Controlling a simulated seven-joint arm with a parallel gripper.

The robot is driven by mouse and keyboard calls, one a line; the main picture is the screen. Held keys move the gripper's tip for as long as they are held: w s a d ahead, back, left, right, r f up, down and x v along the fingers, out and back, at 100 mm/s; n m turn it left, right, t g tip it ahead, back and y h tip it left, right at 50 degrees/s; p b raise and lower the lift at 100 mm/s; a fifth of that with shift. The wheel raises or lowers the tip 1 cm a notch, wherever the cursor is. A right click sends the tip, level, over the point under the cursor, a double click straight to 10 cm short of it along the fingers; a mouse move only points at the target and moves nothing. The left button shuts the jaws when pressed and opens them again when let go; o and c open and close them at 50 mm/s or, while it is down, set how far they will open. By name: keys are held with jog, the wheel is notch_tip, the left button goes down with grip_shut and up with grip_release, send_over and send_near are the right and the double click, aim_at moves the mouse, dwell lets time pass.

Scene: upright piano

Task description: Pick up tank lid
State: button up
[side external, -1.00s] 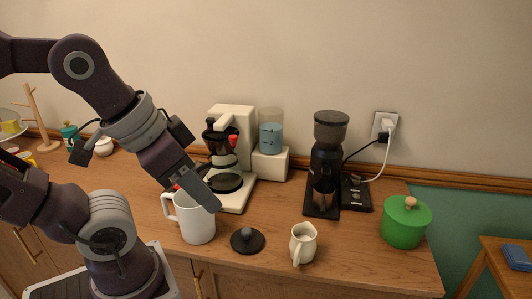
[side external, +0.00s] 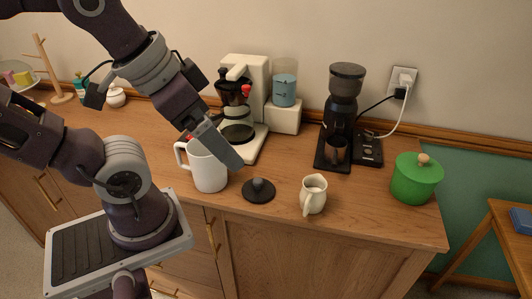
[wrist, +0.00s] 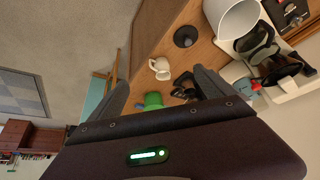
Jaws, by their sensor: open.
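The tank lid, a round black disc with a knob (side external: 258,190), lies flat on the wooden counter near its front edge, between the white mug and the cream pitcher. It also shows at the top of the wrist view (wrist: 186,37). My gripper (side external: 232,160) is above and to the left of the lid, by the mug's rim, and holds nothing. In the wrist view its two fingers (wrist: 162,90) are spread apart. The clear tank with blue water (side external: 284,90) stands on the white coffee machine behind.
The white mug (side external: 207,170) stands close left of the lid, and the small cream pitcher (side external: 313,194) stands to its right. The coffee machine (side external: 258,140), black grinder (side external: 341,115) and green pot (side external: 415,180) are farther back or right. Counter between pitcher and green pot is clear.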

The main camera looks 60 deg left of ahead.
jog(key=w+a+f+m, duration=0.1)
jog(key=w+a+f+m+g+y, duration=0.1)
jog(key=w, duration=0.1)
jog(key=w+a+m, duration=0.1)
jog(key=m, duration=0.1)
jog(key=shift+w+f+g+y, duration=0.15)
jog(key=shift+f+g+y, duration=0.25)
jog(key=m+g+h, duration=0.2)
jog(key=m+g, duration=0.2)
jog(key=m, duration=1.2)
send_over(258, 179)
jog(key=f, duration=1.4)
jog(key=shift+s+f, duration=0.25)
jog(key=shift+f, duration=0.15)
jog(key=f, duration=0.6)
jog(key=shift+w+f, duration=0.2)
jog(key=shift+f, duration=0.2)
jog(key=c, duration=1.5)
notch_tip(258, 179, up, 10)
jog(key=shift+r, duration=0.15)
notch_tip(258, 179, down, 10)
